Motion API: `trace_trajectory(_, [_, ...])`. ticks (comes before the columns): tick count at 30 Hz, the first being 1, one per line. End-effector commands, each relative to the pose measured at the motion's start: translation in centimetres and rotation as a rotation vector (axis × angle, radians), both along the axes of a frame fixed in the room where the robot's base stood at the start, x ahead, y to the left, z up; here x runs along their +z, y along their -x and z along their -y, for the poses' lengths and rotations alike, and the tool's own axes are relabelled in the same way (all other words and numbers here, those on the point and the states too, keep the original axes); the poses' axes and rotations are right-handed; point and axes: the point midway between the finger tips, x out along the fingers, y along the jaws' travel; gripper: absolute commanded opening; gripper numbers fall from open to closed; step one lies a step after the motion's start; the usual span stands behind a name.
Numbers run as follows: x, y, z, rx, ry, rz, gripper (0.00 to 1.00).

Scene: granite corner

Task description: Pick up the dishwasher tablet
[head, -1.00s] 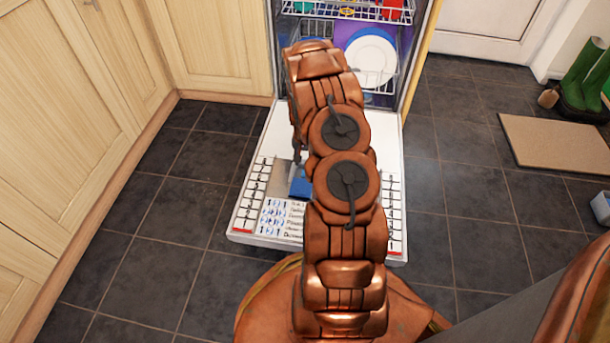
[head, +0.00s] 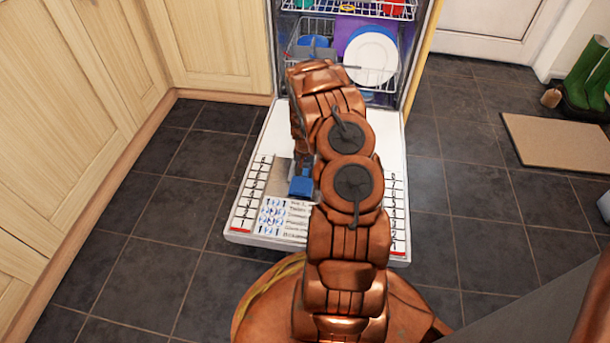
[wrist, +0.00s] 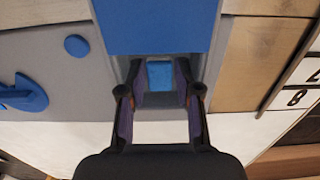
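The dishwasher tablet (wrist: 160,75) looks like a small blue block in the wrist view. It sits in the grey dispenser recess on the open dishwasher door. My gripper (wrist: 160,78) is open, with its two dark fingers on either side of the tablet and a narrow gap showing at each side. A flat blue lid (wrist: 160,25) lies just beyond the fingertips. In the head view the blue lid (head: 300,187) shows on the door (head: 265,180), while my arm hides the tablet and most of my gripper.
A blue knob (wrist: 76,46) and a blue cap (wrist: 22,94) lie left of the recess. Beyond the door, racks hold a white plate (head: 371,57) and other dishes. Wooden cabinets (head: 215,45) stand left. A mat (head: 560,146) and green boots (head: 585,75) are right.

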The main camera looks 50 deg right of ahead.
Motion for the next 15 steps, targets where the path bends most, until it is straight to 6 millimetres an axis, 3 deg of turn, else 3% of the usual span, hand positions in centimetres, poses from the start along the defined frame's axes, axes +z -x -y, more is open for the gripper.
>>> trace_trajectory(2, [0.08,0.0,0.01,0.0,0.0,0.0,0.33])
trace_trajectory(9, [0.1,0.0,0.01,0.0,0.0,0.0,0.09])
trace_trajectory(15, [0.11,-0.01,0.01,0.0,0.0,0.0,0.08])
